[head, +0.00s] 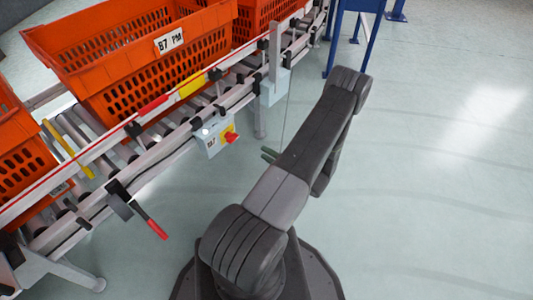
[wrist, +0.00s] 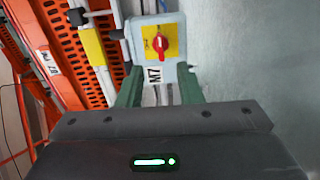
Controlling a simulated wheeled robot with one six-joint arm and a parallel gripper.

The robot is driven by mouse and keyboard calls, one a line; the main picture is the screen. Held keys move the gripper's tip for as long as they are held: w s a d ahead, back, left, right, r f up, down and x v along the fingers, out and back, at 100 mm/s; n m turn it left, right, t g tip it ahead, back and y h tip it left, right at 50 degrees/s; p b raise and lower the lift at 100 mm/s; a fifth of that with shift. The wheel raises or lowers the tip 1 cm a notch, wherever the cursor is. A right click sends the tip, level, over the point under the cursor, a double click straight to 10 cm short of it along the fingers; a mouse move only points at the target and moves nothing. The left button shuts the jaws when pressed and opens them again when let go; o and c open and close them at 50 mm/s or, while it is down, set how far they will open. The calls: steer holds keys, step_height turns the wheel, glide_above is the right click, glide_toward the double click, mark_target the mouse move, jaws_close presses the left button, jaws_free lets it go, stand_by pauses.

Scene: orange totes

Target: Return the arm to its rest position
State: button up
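My arm (head: 300,150) rises from the base at the bottom middle of the head view and reaches up and to the right, folding over at its top. My gripper (wrist: 160,84) shows two green fingers standing apart in the wrist view, with nothing held between them. In the head view only the green finger tips (head: 269,155) show, left of the arm; the rest is hidden behind it. The gripper points toward a grey switch box (wrist: 142,52) with a red knob on a yellow plate. I cannot tell the exact distance between them.
The switch box (head: 212,147) is mounted on the roller conveyor's (head: 160,139) side rail. Orange totes (head: 125,50) stand on the conveyor. A red-tipped lever (head: 150,224) sticks out at lower left. A blue frame (head: 352,35) stands at the top. The floor (head: 440,170) on the right is clear.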

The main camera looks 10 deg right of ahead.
steer(key=b+x, duration=0.3)
steer(key=x, duration=1.1)
steer(key=shift+s, duration=0.1)
steer(key=p, duration=0.3)
glide_toward(229, 130)
steer(key=shift+w+a+f+n+b, duration=0.1)
steer(key=shift+w+a+n+b, duration=0.5)
steer(key=shift+n, duration=0.65)
steer(key=shift+w+a+r+n+b, duration=0.1)
steer(key=shift+w+a+n+b, duration=0.3)
steer(key=shift+w+n+b, duration=0.55)
steer(key=shift+w+a+f+n+b, duration=0.1)
steer(key=shift+w+a+n+b, duration=0.35)
steer(key=shift+n, duration=1.05)
steer(key=shift+s+a, duration=0.1)
